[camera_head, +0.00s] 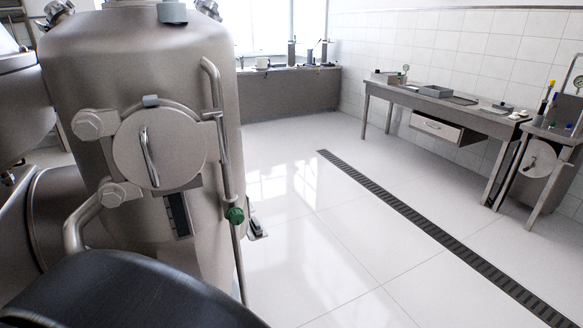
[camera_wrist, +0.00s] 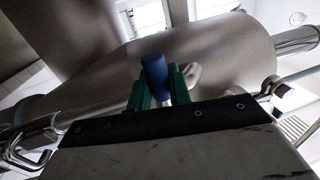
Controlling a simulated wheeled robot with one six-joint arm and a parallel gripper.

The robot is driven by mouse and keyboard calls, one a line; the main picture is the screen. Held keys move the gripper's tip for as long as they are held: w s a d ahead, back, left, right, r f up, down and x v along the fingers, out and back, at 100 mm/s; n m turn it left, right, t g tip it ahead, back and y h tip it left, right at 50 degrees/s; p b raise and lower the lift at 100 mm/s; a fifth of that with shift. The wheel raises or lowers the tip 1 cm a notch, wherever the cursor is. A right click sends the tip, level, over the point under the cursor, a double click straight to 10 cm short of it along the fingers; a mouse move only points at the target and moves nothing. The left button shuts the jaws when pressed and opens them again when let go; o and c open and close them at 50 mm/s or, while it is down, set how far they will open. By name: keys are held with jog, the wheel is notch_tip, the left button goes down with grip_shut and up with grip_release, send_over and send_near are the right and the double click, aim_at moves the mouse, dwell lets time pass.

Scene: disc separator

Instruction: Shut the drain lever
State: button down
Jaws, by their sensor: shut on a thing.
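In the wrist view my gripper (camera_wrist: 158,88) shows two green fingers shut around a blue rounded grip (camera_wrist: 153,68), which looks like the handle of the drain lever. The grip's top sticks up between the fingers; the rest of the lever is hidden behind the fingers and the dark gripper body. A large steel vessel (camera_wrist: 220,50) is close behind it.
A steel table (camera_head: 470,121) with a drawer stands along the right wall. A long dark floor grate (camera_head: 430,228) crosses the tiles. The white floor between them is clear.

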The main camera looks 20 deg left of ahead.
jog(key=c, duration=1.3)
grip_release()
jog(key=shift+c, duration=0.2)
